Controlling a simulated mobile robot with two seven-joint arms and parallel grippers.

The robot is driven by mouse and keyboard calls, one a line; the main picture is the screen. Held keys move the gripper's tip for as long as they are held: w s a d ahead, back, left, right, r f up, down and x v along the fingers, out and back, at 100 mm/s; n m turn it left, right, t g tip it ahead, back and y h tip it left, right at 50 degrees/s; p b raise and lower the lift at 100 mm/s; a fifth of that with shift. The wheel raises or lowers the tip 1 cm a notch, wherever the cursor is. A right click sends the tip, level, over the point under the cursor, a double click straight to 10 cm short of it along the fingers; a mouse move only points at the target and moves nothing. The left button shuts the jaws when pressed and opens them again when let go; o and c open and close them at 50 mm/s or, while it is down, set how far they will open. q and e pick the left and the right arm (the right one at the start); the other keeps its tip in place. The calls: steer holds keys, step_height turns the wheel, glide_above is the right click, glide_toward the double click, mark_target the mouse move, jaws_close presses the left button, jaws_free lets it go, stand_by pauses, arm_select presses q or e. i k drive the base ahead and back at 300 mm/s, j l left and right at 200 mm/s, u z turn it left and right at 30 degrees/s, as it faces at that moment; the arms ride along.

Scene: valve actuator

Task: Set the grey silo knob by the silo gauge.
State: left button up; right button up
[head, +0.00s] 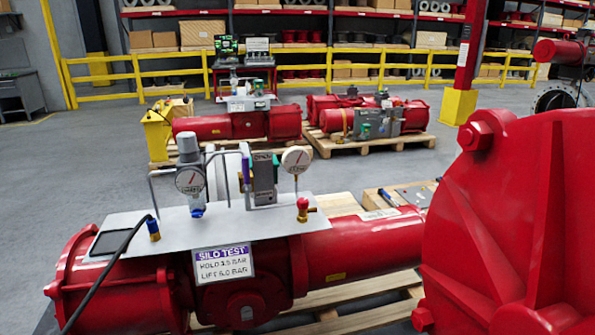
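The grey knob (187,146) stands upright on top of a regulator at the left part of a light metal plate (232,222). A round white-faced gauge (190,182) sits on the front of the regulator, just below the knob; its reading is too small to tell. A second round gauge (295,160) stands on a stem at the plate's right. A sign reading "SILO TEST" (223,264) hangs on the plate's front edge, with hold and lift pressures in bar. Neither of my grippers is in view.
The plate rests on a red actuator (345,248) on a wooden pallet. A grey valve block (262,178), bent pipes and a red-topped brass valve (303,207) stand near the regulator. A black hose (105,262) runs off the left. A big red housing (520,220) fills the right.

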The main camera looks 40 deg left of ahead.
mark_target(187, 141)
steer(key=u, duration=0.4)
steer(key=j+u, duration=0.15)
steer(key=u, duration=0.25)
steer(key=j+u, duration=0.1)
steer(key=u, duration=0.3)
steer(key=j+u, duration=0.1)
steer(key=u, duration=0.3)
